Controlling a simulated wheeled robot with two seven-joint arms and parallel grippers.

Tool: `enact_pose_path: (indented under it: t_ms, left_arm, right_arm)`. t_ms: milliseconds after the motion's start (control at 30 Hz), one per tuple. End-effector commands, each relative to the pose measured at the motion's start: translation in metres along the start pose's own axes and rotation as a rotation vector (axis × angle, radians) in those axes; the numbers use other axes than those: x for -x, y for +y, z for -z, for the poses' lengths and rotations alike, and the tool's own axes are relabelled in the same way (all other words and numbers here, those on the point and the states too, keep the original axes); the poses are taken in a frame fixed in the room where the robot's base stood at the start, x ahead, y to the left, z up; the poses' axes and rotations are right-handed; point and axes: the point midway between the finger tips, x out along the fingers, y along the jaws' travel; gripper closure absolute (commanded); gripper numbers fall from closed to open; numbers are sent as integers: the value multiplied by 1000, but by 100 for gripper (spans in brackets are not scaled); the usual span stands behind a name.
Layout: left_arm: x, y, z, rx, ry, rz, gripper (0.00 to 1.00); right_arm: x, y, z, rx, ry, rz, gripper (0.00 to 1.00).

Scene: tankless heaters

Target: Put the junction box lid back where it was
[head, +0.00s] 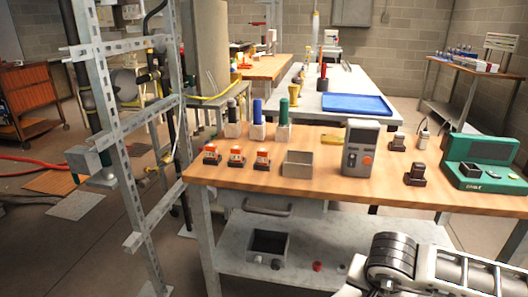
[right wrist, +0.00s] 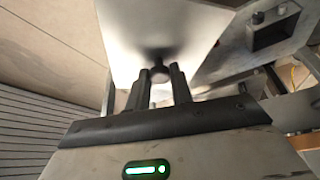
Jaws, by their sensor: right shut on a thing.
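In the right wrist view, my right gripper (right wrist: 160,78) is shut on a small dark round knob (right wrist: 160,72). The knob stands on a pale flat plate (right wrist: 185,35), which looks like the junction box lid; its far edges run out of the picture. In the head view my right arm comes in at the lower right, and its fingertips are not clearly visible. On the lower shelf is a grey box with a dark open front (head: 268,244), likely the junction box; it also shows in the right wrist view (right wrist: 275,22). My left gripper is not in view.
The lower shelf (head: 225,245) holds a small red knob (head: 317,266). A perforated metal frame (head: 125,170) stands at left.

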Motion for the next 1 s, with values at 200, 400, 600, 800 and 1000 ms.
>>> enact_pose_path:
  t_ms: [200, 400, 600, 800, 1000]
  left_arm:
    - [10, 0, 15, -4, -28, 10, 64]
    - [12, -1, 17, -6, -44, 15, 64]
    - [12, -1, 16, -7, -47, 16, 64]
    - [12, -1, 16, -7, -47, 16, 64]
    - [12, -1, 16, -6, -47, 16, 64]
  right_arm:
    - [92, -5, 9, 295, 5, 126, 100]
    - [138, -3, 7, 492, 2, 205, 100]
    - [144, -3, 4, 533, -3, 222, 100]
    - [144, -3, 6, 531, 2, 219, 100]
    - [144, -3, 6, 530, 0, 220, 100]
